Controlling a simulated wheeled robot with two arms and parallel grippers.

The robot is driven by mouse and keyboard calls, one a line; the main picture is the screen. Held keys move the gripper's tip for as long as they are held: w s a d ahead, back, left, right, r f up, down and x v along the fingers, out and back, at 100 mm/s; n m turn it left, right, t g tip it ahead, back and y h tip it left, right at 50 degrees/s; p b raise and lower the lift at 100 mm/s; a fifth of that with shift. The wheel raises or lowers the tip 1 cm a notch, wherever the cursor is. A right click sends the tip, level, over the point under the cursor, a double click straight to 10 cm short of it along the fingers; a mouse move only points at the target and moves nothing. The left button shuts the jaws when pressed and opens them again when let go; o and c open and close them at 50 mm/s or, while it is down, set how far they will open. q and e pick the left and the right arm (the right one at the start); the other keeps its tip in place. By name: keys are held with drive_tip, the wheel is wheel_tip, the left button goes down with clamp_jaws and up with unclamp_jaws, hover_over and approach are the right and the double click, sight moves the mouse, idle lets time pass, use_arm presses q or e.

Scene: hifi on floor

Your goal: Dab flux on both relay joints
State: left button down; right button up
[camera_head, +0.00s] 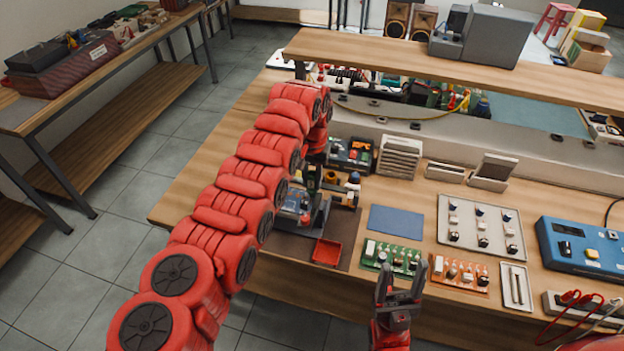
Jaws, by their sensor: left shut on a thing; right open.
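My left arm reaches over the bench, and its gripper (313,178) is at the dark fixture on the left. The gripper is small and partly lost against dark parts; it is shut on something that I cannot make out. My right gripper (399,294) is open and empty, pointing up at the bench's front edge, just below the green board (392,257). An orange board (459,273) lies to the right of it. Both boards carry small parts; I cannot tell which are relays or where the joints are. I cannot identify the flux.
A red tray (327,252) sits left of the green board, below a blue mat (396,220). A metal tray (480,227) of small parts, a narrow white tray (516,287) and a blue box (584,250) stand to the right. A raised shelf (450,66) spans the back.

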sight(312, 173)
use_arm(q)
drive_tip(key=shift+f, duration=0.4)
idle(0.3)
drive_tip(key=shift+f+b, duration=0.1)
drive_tip(key=shift+b, duration=0.4)
idle(0.9)
drive_tip(key=shift+r, duration=2.3)
